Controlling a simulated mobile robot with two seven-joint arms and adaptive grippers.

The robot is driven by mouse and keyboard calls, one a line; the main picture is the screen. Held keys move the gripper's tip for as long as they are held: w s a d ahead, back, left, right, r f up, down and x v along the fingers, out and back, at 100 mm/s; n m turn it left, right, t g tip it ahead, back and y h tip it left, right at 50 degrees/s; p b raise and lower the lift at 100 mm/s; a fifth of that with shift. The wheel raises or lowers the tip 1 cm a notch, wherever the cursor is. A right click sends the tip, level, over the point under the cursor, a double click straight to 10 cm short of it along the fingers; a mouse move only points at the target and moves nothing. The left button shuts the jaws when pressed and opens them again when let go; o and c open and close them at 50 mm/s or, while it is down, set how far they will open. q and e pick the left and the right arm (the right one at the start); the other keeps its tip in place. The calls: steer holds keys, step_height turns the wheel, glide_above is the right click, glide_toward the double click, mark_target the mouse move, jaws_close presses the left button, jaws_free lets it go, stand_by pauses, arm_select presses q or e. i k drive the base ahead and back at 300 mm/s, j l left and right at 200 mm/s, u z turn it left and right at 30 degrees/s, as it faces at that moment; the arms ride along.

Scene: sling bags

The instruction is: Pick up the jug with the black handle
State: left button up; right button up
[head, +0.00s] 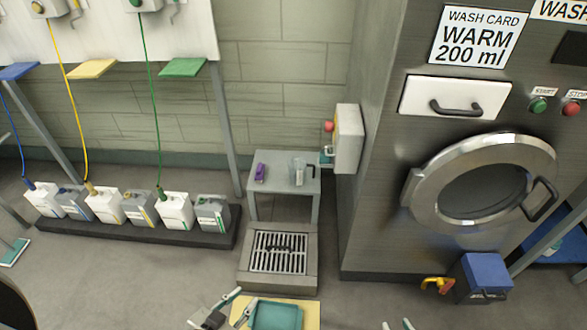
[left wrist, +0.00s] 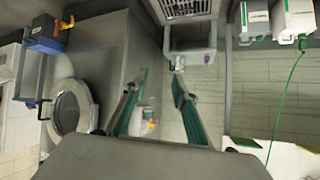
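A small clear jug (head: 297,166) with a dark handle stands upright on a low grey stand (head: 262,158) in the middle of the head view. It looks small and pale on the stand in the left wrist view (left wrist: 179,63). My left gripper (head: 240,298) is low in the head view, well in front of the stand and apart from the jug. Its two teal-padded fingers are spread with nothing held between them, as the left wrist view (left wrist: 160,85) also shows. My right gripper (head: 398,324) is at the bottom edge, mostly cut off, with its visible fingertips apart.
A purple item (head: 260,172) stands left of the jug. A wall box (head: 348,140) with a red knob is close on the right. A floor grate (head: 279,253) lies before the stand. A teal tray (head: 276,316) lies beside my left gripper. Several canisters (head: 175,210) line the left.

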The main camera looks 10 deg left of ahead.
mark_target(297, 166)
steer(key=i+j, duration=0.15)
steer(key=j, duration=0.25)
steer(key=i+j, duration=0.15)
steer(key=j, duration=0.25)
steer(key=i+j+z, duration=0.1)
steer(key=j, duration=0.3)
steer(key=i+j, duration=0.15)
steer(key=j, duration=0.25)
